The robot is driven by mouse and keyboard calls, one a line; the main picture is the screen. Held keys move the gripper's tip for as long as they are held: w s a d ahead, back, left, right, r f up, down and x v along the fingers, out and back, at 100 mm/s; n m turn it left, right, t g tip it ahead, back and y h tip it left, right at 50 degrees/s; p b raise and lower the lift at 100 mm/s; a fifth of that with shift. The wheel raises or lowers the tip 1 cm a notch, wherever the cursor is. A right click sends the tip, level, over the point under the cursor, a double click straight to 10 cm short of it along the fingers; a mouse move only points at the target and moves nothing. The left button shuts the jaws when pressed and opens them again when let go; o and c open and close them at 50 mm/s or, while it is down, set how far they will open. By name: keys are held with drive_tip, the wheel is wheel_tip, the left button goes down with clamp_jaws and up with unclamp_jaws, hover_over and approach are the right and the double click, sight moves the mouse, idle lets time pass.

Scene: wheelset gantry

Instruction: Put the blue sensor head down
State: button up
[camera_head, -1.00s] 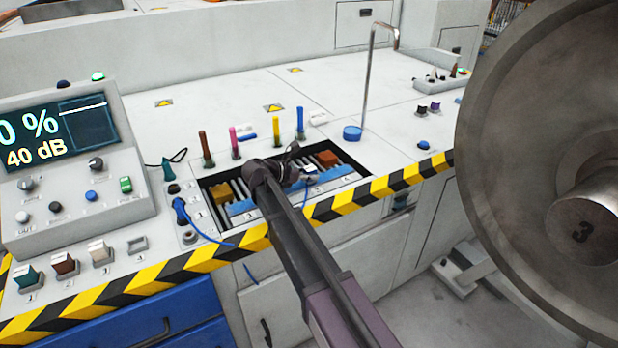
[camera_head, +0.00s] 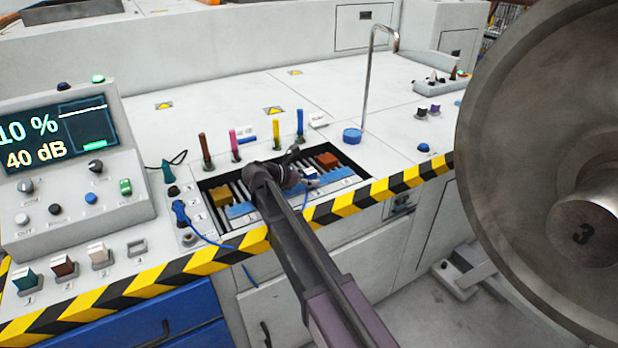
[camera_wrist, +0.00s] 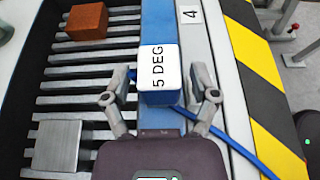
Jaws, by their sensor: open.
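The blue sensor head (camera_wrist: 158,72) has a white top marked "5 DEG". In the wrist view it is between the two fingers of my gripper (camera_wrist: 160,84), which stand apart with a gap at its right side. It is over the blue strip (camera_wrist: 158,20) along the slatted bay; whether it rests on the strip is hard to tell. A blue cable (camera_wrist: 246,152) runs to the lower right. In the camera_head view my gripper (camera_head: 300,178) is low over the bay and partly hides the sensor head (camera_head: 311,173).
A rust-brown block (camera_wrist: 87,20) and a grey plate (camera_wrist: 56,147) are on the slats. A yellow block (camera_head: 220,196) lies at the bay's left end. Several coloured pegs stand behind the bay. A striped edge (camera_head: 340,208) runs in front; a large wheel (camera_head: 520,110) is at right.

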drive_tip(key=shift+r, duration=0.15)
drive_tip(key=shift+s+a+r, duration=0.1)
drive_tip(key=p+v, duration=0.4)
drive_tip(key=v, duration=0.5)
drive_tip(key=shift+s+a+r, duration=0.15)
drive_tip(key=shift+a+r, duration=0.05)
drive_tip(key=shift+a, duration=0.1)
drive_tip(key=shift+p+v, duration=0.4)
drive_tip(key=shift+v, duration=0.55)
drive_tip(key=shift+s+f, duration=0.1)
